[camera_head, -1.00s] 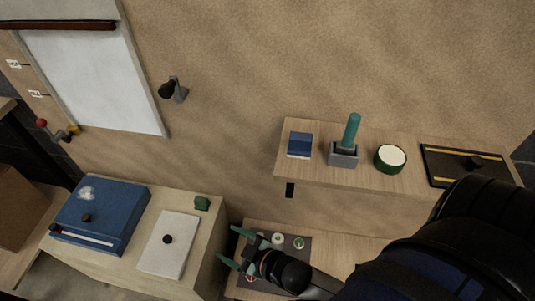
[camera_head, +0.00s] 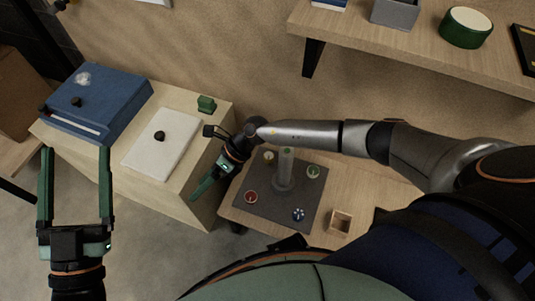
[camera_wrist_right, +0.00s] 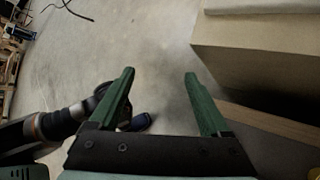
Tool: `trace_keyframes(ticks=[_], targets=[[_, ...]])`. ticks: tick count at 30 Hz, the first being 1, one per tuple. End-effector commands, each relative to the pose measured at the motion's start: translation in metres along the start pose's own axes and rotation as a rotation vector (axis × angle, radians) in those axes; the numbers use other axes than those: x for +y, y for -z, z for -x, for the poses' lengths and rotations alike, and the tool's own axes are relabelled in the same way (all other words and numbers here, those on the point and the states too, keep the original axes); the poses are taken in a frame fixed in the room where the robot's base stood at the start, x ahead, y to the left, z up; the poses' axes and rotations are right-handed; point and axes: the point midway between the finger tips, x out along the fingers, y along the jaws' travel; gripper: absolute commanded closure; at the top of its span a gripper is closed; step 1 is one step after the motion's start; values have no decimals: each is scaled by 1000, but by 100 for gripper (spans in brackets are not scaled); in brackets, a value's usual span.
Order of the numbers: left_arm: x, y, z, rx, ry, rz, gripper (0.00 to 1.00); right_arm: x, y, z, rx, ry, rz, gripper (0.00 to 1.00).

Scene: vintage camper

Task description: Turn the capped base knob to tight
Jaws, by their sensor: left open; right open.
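A dark mat (camera_head: 258,206) lies on the low wooden bench. A grey upright post (camera_head: 286,166) with a round base stands on it. Around it sit small round pieces: a red-topped one (camera_head: 251,197), a green-topped one (camera_head: 313,172), a pale one (camera_head: 268,156) and a blue-and-white one (camera_head: 299,214). I cannot tell which is the capped base knob. My right gripper (camera_head: 203,190) hangs left of the mat, apart from these pieces; its open, empty fingers also show in the right wrist view (camera_wrist_right: 160,76). My left gripper (camera_head: 76,150) is open and empty at far left.
A small open wooden box (camera_head: 340,222) sits right of the mat. A pale cabinet (camera_head: 207,128) at left carries a blue case (camera_head: 110,95), a white panel (camera_head: 160,150) and a green block (camera_head: 206,103). A wall shelf (camera_head: 400,52) overhangs the bench. Floor shows left of the bench.

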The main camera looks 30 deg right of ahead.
Motion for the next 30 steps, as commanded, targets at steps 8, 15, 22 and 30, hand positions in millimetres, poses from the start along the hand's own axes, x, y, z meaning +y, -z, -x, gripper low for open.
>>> trace_keyframes(ticks=[8, 15, 22, 30], targets=[[18, 21, 26, 277, -28, -59, 20, -182, 67, 76, 515, 401, 367, 19], [22, 37, 36, 372, -38, -79, 20, -232, 78, 136, 712, 546, 433, 19], [26, 26, 41, 372, -44, -62, 20, -249, 92, 122, 724, 550, 434, 19], [37, -6, 53, 354, -53, -72, 20, -284, 121, 84, 720, 549, 433, 19]])
